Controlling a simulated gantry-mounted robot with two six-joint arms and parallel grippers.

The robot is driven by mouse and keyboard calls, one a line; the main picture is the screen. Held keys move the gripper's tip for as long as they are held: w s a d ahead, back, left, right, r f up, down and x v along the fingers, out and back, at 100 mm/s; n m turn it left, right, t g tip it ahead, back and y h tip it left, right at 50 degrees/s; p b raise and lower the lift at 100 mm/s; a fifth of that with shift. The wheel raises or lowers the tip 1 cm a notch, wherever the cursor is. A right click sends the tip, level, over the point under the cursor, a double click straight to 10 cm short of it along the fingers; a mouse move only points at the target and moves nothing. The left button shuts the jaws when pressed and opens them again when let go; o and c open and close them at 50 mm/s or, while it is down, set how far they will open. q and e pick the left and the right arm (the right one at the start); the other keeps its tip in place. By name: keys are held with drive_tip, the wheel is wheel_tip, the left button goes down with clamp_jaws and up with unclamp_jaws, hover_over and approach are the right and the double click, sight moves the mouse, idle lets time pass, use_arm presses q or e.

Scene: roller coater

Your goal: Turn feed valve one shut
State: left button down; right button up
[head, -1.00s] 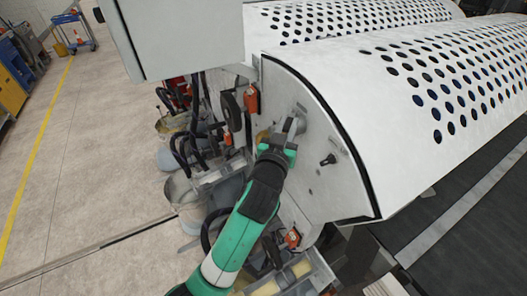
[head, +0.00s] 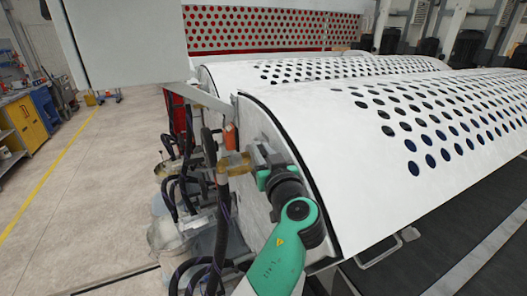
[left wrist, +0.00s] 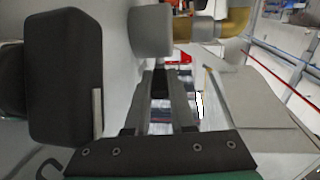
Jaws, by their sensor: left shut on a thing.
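A valve with a brass-coloured fitting (head: 234,165) sticks out from the coater's white end panel in the head view. My left gripper (head: 262,160) is at this valve, close to the panel. The left wrist view shows its two fingers (left wrist: 163,85) close together, shut on a dark part that looks like the valve's handle. A grey rounded piece (left wrist: 151,32) and the brass-coloured pipe (left wrist: 235,22) are just beyond the fingertips there. The fingers hide most of the handle, so its angle cannot be told. My right gripper is not in view.
Dark hoses (head: 222,215) hang from the fittings left of my arm. The perforated white cover (head: 400,130) rises to the right. A black block (left wrist: 65,75) is close beside the fingers in the left wrist view. The floor at left is open.

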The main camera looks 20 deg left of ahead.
use_arm(q)
drive_tip(key=shift+f, duration=0.25)
idle(0.3)
drive_tip(key=c, duration=1.1)
unclamp_jaws()
drive_tip(key=shift+w, duration=0.1)
drive_tip(key=o, duration=0.3)
drive_tip(key=shift+r, duration=0.1)
drive_tip(key=shift+o, duration=0.2)
drive_tip(key=shift+r, duration=0.1)
